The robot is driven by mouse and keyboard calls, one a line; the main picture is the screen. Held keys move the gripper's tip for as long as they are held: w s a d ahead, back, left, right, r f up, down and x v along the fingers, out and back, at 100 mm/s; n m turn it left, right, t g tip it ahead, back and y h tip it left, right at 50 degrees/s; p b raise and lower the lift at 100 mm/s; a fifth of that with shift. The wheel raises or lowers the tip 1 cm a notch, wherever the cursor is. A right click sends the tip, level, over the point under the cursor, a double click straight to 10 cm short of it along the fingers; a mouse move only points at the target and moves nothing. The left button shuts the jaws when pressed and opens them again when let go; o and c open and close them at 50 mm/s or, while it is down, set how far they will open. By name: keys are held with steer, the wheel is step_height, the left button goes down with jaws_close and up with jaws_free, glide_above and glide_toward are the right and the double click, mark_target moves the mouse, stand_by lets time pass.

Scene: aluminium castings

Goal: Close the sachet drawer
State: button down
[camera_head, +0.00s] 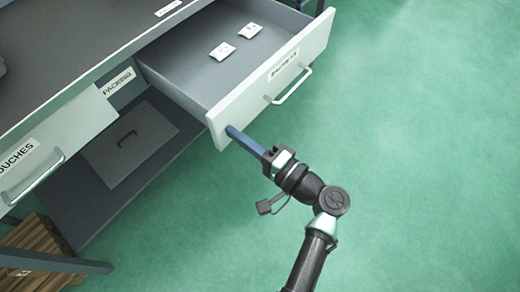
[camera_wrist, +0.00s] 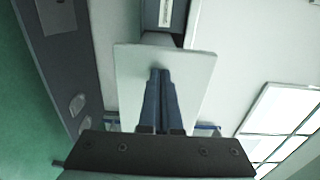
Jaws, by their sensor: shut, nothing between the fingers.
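The sachet drawer (camera_head: 268,75) is pulled out from the bench. Its white front carries a small label (camera_head: 284,65), too blurred to read surely, and a bar handle (camera_head: 289,86). Two white sachets (camera_head: 222,51) (camera_head: 250,30) lie on the drawer's grey floor. My gripper (camera_head: 231,131) is shut and empty, its blue fingers pointing at the drawer front near its left end, below and left of the handle. In the wrist view the fingertips (camera_wrist: 160,74) are at the white drawer front (camera_wrist: 191,72). They touch it or nearly do; I cannot tell which.
A second drawer front (camera_head: 60,140) with a handle and a label ending in "OUCHES" is at the left, flush with the bench. A "PACKING" label (camera_head: 118,83) and a grey panel (camera_head: 125,140) are beside it. A wooden crate (camera_head: 35,245) stands lower left. The green floor (camera_head: 430,130) is clear.

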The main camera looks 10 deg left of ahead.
mark_target(154, 75)
steer(key=b+x, duration=1)
steer(key=x, duration=1.6)
steer(key=shift+a+f, duration=0.15)
steer(key=shift+a, duration=0.05)
steer(key=shift+w+a+b, duration=0.35)
steer(key=shift+a+b, duration=0.1)
steer(key=shift+a+r, duration=0.1)
steer(key=shift+r, duration=0.3)
